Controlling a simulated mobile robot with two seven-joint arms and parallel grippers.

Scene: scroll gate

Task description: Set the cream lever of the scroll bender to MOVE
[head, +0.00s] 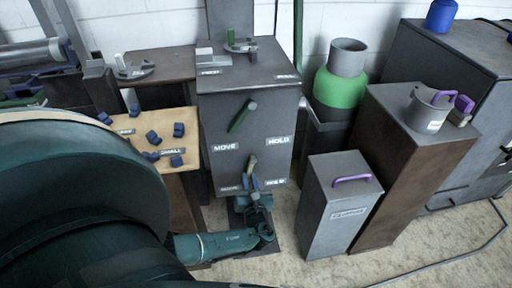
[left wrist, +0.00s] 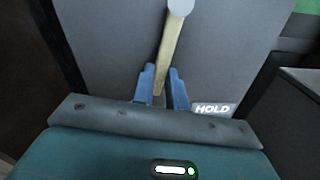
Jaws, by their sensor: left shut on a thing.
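The cream lever (head: 252,162) is low on the front of the grey scroll bender cabinet (head: 222,170). In the left wrist view the cream lever (left wrist: 170,45) slants from a pale round end at the top down to between my blue fingertips. My left gripper (head: 251,180), also in the left wrist view (left wrist: 163,80), is shut on its lower end. That end lies between the lower MOVE label (head: 230,188) on the left and the lower HOLD label (head: 275,182) on the right, against neither. The HOLD label (left wrist: 212,109) shows beside the right finger. My right gripper is out of view.
A green lever (head: 241,117) sits higher on the cabinet, above its own MOVE and HOLD labels. A grey box with a purple handle (head: 351,179) stands close on the right. A wooden table (head: 176,121) with blue pieces is on the left.

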